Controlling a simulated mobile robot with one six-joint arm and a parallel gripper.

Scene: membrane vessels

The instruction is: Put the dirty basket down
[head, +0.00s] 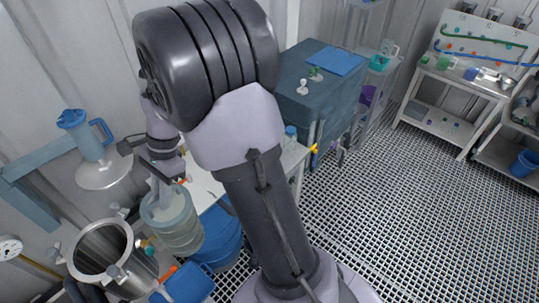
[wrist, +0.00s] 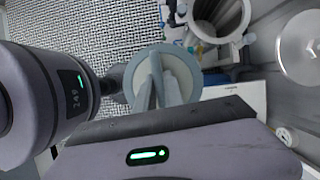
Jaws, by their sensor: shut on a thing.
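The basket (head: 180,237) is a pale, translucent round vessel hanging upright, or nearly so, under my gripper (head: 168,176) at the lower left of the head view. My gripper is shut on its upper part. In the wrist view the basket (wrist: 185,92) shows from above as a grey-blue ring with pale upright pieces in its middle. The fingertips are largely hidden there by the gripper's own body. I cannot tell whether its bottom touches anything.
An open steel vessel (head: 102,247) stands left of the basket; it also shows in the wrist view (wrist: 222,18). A blue tub (head: 222,238) is just right of the basket. A white bench (head: 207,188) lies behind. A blue-handled vessel (head: 88,140) is at left. Grated floor (head: 400,220) is clear at right.

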